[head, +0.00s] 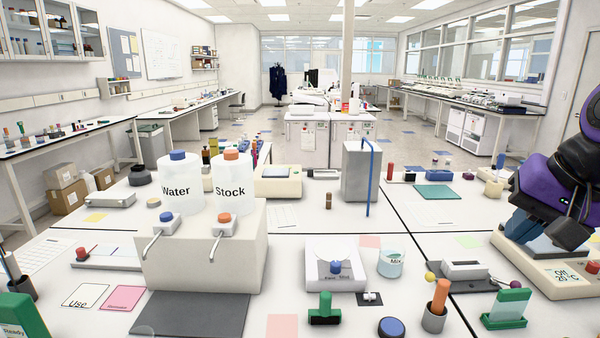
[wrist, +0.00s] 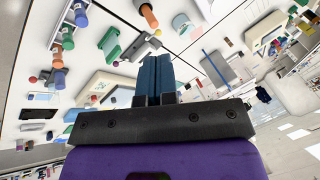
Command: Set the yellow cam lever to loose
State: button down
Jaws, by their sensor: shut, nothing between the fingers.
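A small yellow ball-shaped knob (head: 430,277) shows at the left end of a low grey and white device (head: 465,270), right of the centre of the bench. I take it to be the yellow cam lever; its arm is too small to read, so I cannot tell its setting. In the wrist view the device (wrist: 136,48) lies up and left of the fingers. My gripper (head: 520,226) is at the right in the head view, above a cream instrument (head: 558,282) and apart from the knob. Its blue fingers (wrist: 155,62) are together in the wrist view, with nothing between them.
An orange-handled tool in a grey cup (head: 433,318) stands just in front of the knob. A green stand (head: 507,308) is in front of the device. A beaker marked Mix (head: 391,262) and a scale (head: 337,268) stand to the left.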

jog(key=s+n, duration=0.2)
jog(key=s+r+n+h, duration=0.1)
jog(key=s+n, duration=0.2)
jog(key=shift+d+r+t+h, duration=0.1)
jog(key=shift+r+t+h, duration=0.1)
jog(key=shift+t+h, duration=0.1)
jog(key=c, duration=1.8)
grip_release()
jog(key=shift+s+n, duration=0.35)
jog(key=shift+n, duration=0.05)
jog(key=o, duration=0.4)
jog(key=shift+s, duration=0.15)
jog(key=shift+c, duration=0.2)
jog(key=o, duration=0.6)
jog(key=m+g, duration=0.3)
jog(key=m, duration=1.2)
send_over(431, 273)
jog(key=s, duration=0.2)
notch_tip(431, 273, down, 27)
jog(key=f, duration=0.3)
jog(key=w+f, duration=0.1)
jog(key=f, duration=0.2)
jog(key=w+f, duration=0.1)
jog(key=f, duration=0.2)
jog(key=shift+w+f, duration=0.1)
jog(key=shift+f, duration=0.25)
